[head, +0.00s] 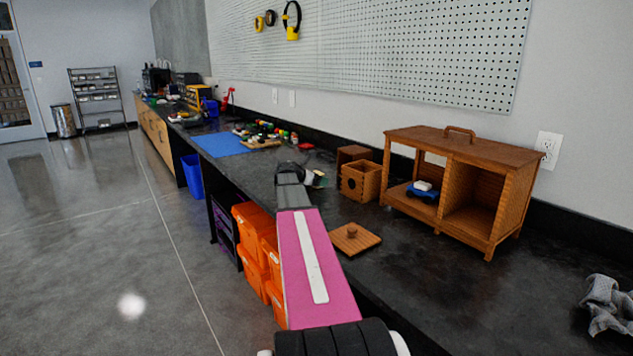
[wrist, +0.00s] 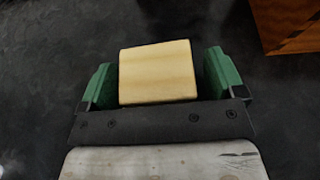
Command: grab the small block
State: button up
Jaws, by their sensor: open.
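The small block (wrist: 156,68) is pale wood with visible grain and lies on the dark counter in the wrist view. My gripper (wrist: 161,84) is open around it, with one green finger on each side. A narrow gap shows at the right finger; the left finger is very close to the block, and I cannot tell whether it touches. In the head view my gripper (head: 317,179) is low over the counter, past the end of my pink arm link. The block is not clearly seen there.
A small wooden box (head: 361,181) stands just right of my gripper. A wooden lid with a knob (head: 355,238) lies nearer. A larger wooden case (head: 508,165) holds a blue toy car (head: 422,192). A blue mat (head: 222,145) lies further back. Orange bins (head: 251,222) are below the counter.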

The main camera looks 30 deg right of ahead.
jog(key=shift+c, duration=0.3)
jog(key=c, duration=1)
jog(key=shift+o, duration=0.2)
